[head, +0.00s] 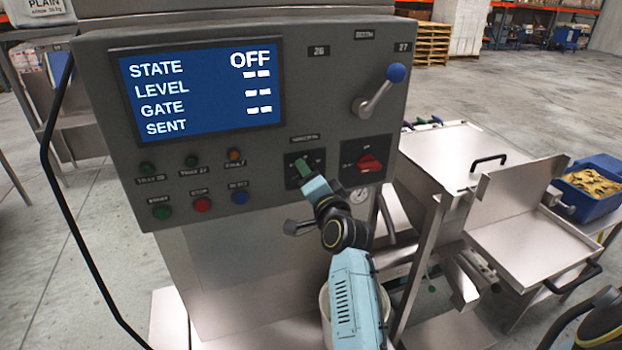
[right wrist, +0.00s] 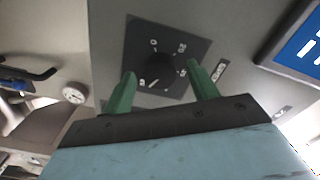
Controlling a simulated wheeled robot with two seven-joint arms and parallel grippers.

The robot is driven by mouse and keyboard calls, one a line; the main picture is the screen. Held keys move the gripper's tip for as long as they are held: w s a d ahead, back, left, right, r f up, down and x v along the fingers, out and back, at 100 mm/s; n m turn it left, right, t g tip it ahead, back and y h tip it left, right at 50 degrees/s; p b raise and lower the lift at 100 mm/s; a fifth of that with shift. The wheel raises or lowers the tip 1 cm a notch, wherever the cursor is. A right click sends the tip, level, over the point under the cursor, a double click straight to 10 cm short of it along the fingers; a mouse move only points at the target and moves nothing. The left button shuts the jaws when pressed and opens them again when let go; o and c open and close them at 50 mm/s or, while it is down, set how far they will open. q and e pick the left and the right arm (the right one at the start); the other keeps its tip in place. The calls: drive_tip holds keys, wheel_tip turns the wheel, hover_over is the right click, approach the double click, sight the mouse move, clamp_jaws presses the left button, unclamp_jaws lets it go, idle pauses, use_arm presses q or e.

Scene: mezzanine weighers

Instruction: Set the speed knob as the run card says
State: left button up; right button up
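The speed knob (right wrist: 160,70) is a dark round dial on a black square plate (right wrist: 141,45) with white marks around it, 0 and 20 among them. My right gripper (right wrist: 163,83) has its two green fingers apart, one on each side of the knob; I cannot tell whether they touch it. In the head view my right gripper (head: 304,168) is in front of the dial plate (head: 292,160) and hides most of the knob. The knob's setting is not readable. No run card can be made out. My left gripper is not in view.
The panel screen (head: 200,90) reads STATE OFF, with dashes below. A red switch (head: 369,163) is close right of the knob, and a blue-tipped lever (head: 380,90) is above. Several buttons (head: 201,204) are at left. A steel tray (head: 525,246) and a blue crate (head: 590,205) stand right.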

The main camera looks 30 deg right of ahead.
drive_tip(key=v, duration=1.3)
drive_tip(key=shift+s, duration=0.2)
drive_tip(key=shift+a, duration=0.1)
drive_tip(key=w+a+f+n+g+y+b, duration=0.1)
drive_tip(key=a+f+n+g+y+b, duration=0.2)
drive_tip(key=f, duration=1)
drive_tip(key=w+a+f+n+g+y+b, duration=0.1)
drive_tip(key=a+f+n+b, duration=0.2)
drive_tip(key=f, duration=1)
drive_tip(key=s+a+f+n+g+y+b, duration=0.1)
drive_tip(key=s+a+f+n+g+b, duration=0.2)
drive_tip(key=f, duration=0.9)
drive_tip(key=s+a+f+n+g+b, duration=0.1)
drive_tip(key=s+a+f, duration=0.3)
drive_tip(key=f, duration=0.7)
drive_tip(key=s+d+f+n+g+b, duration=0.1)
drive_tip(key=s+f+n+g+b, duration=0.35)
drive_tip(key=s+f, duration=1.4)
drive_tip(key=s+d+f+n+g+b, duration=0.1)
drive_tip(key=s+d+f, duration=0.1)
drive_tip(key=s, duration=0.3)
drive_tip(key=s+d+f+g+b, duration=0.1)
drive_tip(key=s+d+f, duration=0.1)
drive_tip(key=s+f, duration=0.2)
drive_tip(key=s+d+f+n+g+h+b, duration=0.1)
drive_tip(key=s+d+f+g, duration=0.1)
drive_tip(key=s, duration=0.4)
drive_tip(key=shift+s+f+n, duration=0.35)
drive_tip(key=shift+s+f, duration=0.05)
drive_tip(key=shift+f, duration=0.2)
